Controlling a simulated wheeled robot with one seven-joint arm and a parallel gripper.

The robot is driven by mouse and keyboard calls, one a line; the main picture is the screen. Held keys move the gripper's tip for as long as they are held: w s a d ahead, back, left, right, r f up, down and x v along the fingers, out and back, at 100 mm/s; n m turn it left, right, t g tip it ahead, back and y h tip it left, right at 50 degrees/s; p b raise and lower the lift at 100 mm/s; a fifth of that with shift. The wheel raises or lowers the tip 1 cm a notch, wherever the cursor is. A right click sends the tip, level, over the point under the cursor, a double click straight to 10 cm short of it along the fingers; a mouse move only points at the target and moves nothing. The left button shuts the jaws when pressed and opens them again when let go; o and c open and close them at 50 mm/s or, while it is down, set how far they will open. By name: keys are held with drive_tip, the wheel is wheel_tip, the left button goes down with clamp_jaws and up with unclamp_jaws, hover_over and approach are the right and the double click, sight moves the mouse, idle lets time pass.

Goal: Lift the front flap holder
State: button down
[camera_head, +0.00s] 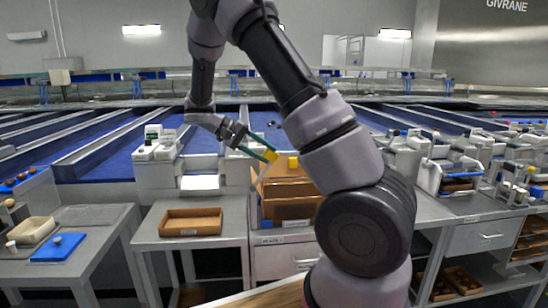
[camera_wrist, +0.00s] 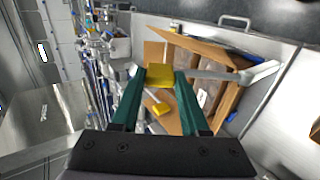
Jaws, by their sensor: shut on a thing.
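My gripper (camera_head: 268,154) is shut on a yellow block, the flap holder (camera_head: 271,157), just above the left side of an open cardboard box (camera_head: 290,190). In the wrist view the yellow holder (camera_wrist: 159,76) sits between the tips of the green fingers. A second yellow block (camera_head: 293,162) is at the box, to the right of the held one; it also shows in the wrist view (camera_wrist: 161,109), near a cardboard flap. I cannot tell whether the held holder touches the box. My arm hides the right side of the box.
The box stands on a grey bench beside a shallow brown tray (camera_head: 191,222). A white device (camera_head: 154,145) stands behind the tray. A blue board (camera_head: 59,247) lies on the left table. Blue sorting lanes run behind the benches. Several small machines crowd the right bench.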

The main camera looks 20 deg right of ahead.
drive_tip(key=w+a+g+h, duration=0.2)
drive_tip(key=a+h, duration=0.6)
drive_tip(key=a, duration=0.1)
drive_tip(key=shift+w+a+f+g+h, duration=0.25)
drive_tip(key=shift+w+f+g+h, duration=0.1)
drive_tip(key=shift+f, duration=0.1)
drive_tip(key=shift+c, duration=2)
unclamp_jaws()
drive_tip(key=v, duration=1.1)
drive_tip(key=shift+a, duration=0.1)
